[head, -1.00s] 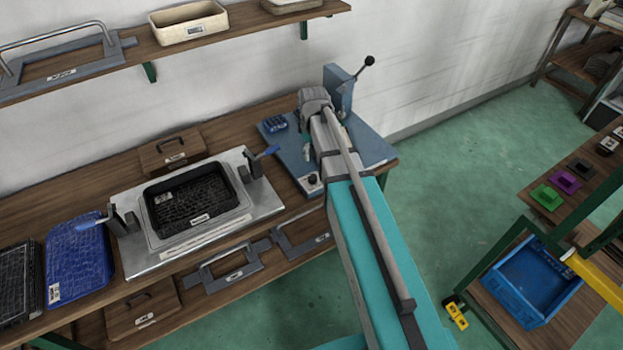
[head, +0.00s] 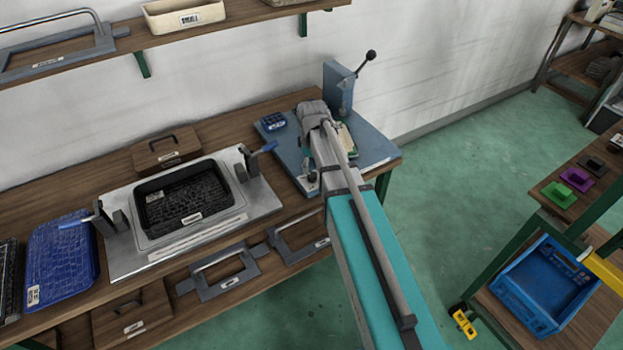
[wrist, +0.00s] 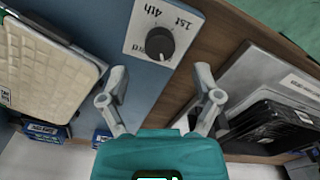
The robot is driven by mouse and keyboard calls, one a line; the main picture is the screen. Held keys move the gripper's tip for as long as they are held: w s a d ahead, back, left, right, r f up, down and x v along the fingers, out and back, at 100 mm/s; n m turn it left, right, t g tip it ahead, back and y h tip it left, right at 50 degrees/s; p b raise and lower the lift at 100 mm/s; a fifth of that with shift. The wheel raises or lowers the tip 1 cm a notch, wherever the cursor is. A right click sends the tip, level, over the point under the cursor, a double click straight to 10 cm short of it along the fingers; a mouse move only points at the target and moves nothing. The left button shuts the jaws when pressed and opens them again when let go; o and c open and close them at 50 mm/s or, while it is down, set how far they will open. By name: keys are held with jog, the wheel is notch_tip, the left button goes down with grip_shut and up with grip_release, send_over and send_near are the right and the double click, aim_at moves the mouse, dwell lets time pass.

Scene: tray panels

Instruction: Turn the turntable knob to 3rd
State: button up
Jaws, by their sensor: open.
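The dark round turntable knob (wrist: 160,43) sits on a white label plate (wrist: 184,22) in the wrist view.
A cream panel (wrist: 45,62) lies on the station at left in the wrist view. A metal fixture (head: 125,250) holding a black tray (head: 150,222) stands left of the station. A blue tray (head: 62,262) lies further left. A lever (head: 362,69) rises behind.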

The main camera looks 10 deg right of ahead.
aim_at(312, 175)
jog(key=shift+f+b, duration=1.95)
jog(key=shift+f, duration=0.3)
grip_shut()
jog(key=shift+m, duration=0.3)
jog(key=m, duration=0.6)
jog(key=shift+m, duration=0.3)
jog(key=m, duration=0.6)
jog(key=shift+m, duration=0.3)
